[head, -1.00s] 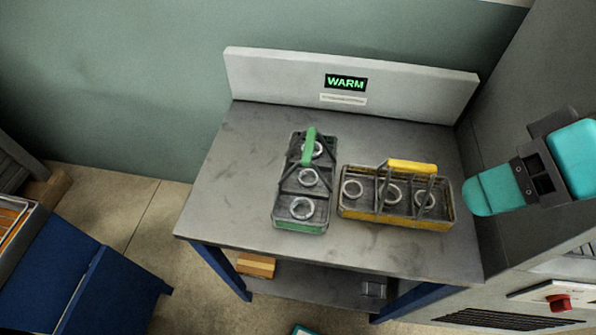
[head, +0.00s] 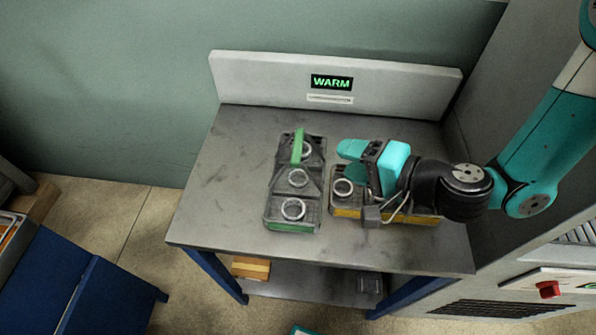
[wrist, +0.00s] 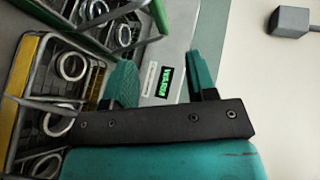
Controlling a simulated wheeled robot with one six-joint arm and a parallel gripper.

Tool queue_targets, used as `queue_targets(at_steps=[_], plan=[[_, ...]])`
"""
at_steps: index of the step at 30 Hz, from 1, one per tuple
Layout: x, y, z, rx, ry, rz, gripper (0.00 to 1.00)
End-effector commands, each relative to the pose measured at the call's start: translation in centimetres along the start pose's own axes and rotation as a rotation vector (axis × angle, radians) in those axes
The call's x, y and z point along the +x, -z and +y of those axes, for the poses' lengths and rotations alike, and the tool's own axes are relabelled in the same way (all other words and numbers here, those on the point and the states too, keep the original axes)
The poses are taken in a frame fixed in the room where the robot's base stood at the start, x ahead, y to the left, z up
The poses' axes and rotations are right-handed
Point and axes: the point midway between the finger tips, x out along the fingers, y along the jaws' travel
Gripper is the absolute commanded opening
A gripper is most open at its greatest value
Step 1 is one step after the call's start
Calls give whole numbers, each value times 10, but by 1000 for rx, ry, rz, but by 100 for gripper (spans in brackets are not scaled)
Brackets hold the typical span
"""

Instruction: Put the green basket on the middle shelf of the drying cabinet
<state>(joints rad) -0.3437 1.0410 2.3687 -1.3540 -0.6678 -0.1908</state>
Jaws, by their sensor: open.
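The green basket (head: 292,226) stands upright on the left-middle of the grey table. It has a raised green handle and carries several metal rings. It also shows at the top left of the wrist view (wrist: 75,38), partly cut off. My gripper (head: 352,162) has its teal fingers above the table, right of the green basket and over the yellow basket, apart from the green handle. In the wrist view the fingers (wrist: 162,78) are spread with nothing between them. I cannot identify the drying cabinet or its middle shelf in these views.
A yellow basket (head: 345,213) with rings stands just right of the green one, partly hidden by my arm. A back panel (head: 240,80) with a lit WARM sign (head: 332,82) rises behind. A grey machine with a red knob (head: 549,289) stands at right. The table's left side is clear.

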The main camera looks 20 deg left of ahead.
Motion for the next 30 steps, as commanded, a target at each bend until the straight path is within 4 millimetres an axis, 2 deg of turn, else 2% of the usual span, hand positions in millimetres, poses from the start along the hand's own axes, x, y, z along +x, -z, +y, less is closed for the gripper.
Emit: queue_targets(at_steps=[3, 9, 17, 25, 30], plan=[[27, -2, -6, -4, 2, -6, 52], [62, -1, -3, -3, -1, -4, 52], [80, -2, -3, -2, -1, -3, 52], [116, -4, -2, -3, 0, -4, 52], [125, -4, 0, 0, -1, -2, 52]])
